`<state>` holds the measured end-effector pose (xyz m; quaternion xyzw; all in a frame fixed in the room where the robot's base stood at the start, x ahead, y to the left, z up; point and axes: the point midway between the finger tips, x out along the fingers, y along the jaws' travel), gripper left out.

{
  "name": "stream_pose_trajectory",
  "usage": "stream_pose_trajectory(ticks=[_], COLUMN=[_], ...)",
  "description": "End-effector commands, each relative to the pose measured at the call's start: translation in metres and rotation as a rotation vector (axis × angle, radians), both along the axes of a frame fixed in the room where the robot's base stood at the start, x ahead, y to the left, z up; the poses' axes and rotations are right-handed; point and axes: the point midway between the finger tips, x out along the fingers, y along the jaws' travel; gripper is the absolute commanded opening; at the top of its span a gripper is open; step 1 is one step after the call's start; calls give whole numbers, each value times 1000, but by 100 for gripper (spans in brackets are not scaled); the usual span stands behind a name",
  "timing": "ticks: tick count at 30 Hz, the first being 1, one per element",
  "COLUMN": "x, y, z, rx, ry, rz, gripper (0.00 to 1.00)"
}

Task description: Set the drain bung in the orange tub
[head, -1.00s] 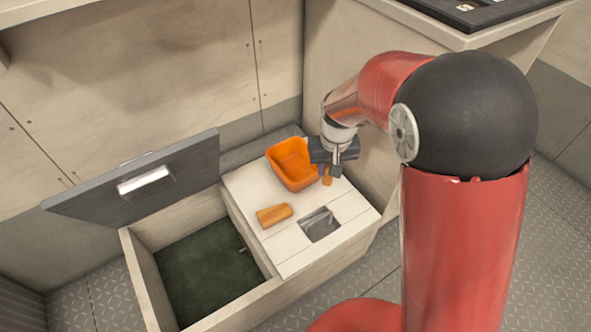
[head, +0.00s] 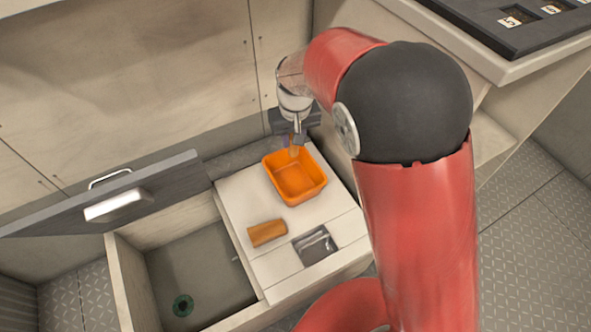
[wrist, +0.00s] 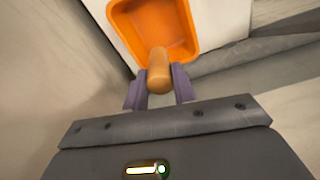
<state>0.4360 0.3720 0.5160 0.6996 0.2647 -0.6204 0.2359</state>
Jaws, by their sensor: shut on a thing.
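The orange tub (head: 313,190) is an open, square tub on the white locker top; it also shows in the wrist view (wrist: 201,27). My gripper (head: 298,138) is above the tub's far edge. In the wrist view my gripper (wrist: 161,88) is shut on a tan-orange, rounded plug, the drain bung (wrist: 159,72). The bung's free end overlaps the tub's near rim in that view. In the head view the bung (head: 294,152) is small and partly hidden by the gripper. I cannot tell whether it touches the tub.
A brown-orange block (head: 267,233) lies on the white top, beside a square metal recess (head: 316,245). Left of it is an open well (head: 200,270) with a green-ringed drain (head: 183,305). A grey hinged lid (head: 110,195) stands open. A wall rises close behind the tub.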

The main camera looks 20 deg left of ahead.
Motion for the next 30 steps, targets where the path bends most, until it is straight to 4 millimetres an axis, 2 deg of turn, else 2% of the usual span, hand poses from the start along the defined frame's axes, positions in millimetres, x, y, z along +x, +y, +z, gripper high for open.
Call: stream_pose_trajectory(ticks=[1,3,9,19,24,30], x=[0,0,0,0,0,1], y=[-1,-1,-1,-1,-1,0], z=[-17,-36,-82,-111,-138,-143], rx=[-4,-5,-3,0,-2,1], ry=[3,3,1,1,1,-1], rz=[-1,-1,-2,-3,-2,-1], gripper=[5,5,5,5,5,5])
